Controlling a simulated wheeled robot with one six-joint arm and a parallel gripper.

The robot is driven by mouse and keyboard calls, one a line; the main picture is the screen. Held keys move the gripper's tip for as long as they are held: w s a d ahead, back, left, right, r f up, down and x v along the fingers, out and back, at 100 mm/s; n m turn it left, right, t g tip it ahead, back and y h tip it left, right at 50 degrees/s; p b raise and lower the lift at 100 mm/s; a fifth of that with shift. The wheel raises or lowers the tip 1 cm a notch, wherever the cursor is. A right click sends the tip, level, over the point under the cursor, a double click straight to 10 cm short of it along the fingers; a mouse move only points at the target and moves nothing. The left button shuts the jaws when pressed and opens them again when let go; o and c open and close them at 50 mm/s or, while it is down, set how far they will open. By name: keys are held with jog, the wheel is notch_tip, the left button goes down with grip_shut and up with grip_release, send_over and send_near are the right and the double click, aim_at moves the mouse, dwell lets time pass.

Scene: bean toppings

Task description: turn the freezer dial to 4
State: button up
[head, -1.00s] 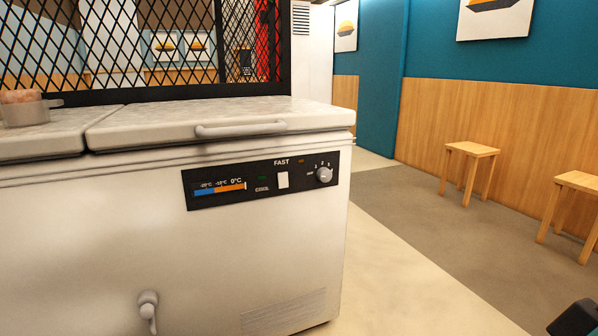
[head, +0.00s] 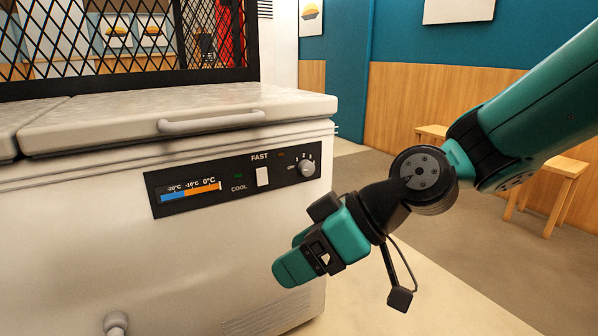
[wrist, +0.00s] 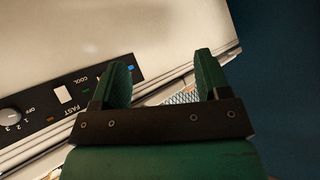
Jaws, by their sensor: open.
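The freezer (head: 100,250) is a white chest with a black control panel (head: 226,194) on its front. The freezer dial (head: 307,168) is a small grey knob at the panel's right end, with OFF and numbers around it. In the wrist view the dial (wrist: 11,116) is at the left edge, and the panel (wrist: 98,88) runs up from it. Which number the dial points at is too small to tell. My gripper (head: 285,268) is in front of the freezer, below and slightly left of the dial, apart from it. In the wrist view its two green fingers (wrist: 160,75) are spread with nothing between them.
A white FAST switch (head: 262,177) sits left of the dial. The lid handle (head: 212,122) juts out above the panel. A drain tap (head: 115,323) is low on the front. Wooden stools (head: 548,200) stand by the right wall, behind my arm. Floor right of the freezer is clear.

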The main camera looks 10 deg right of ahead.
jog(key=w+d+t+y, duration=0.2)
jog(key=w+t, duration=0.4)
jog(key=w, duration=0.5)
jog(key=m+t+h, duration=0.6)
jog(key=t+h, duration=0.1)
jog(key=t, duration=0.1)
send_near(309, 171)
jog(key=p+x, duration=0.8)
jog(key=p, duration=1)
jog(key=shift+w+a, duration=0.1)
jog(key=shift+w, duration=0.25)
jog(key=shift+x, duration=0.85)
jog(key=c, duration=0.9)
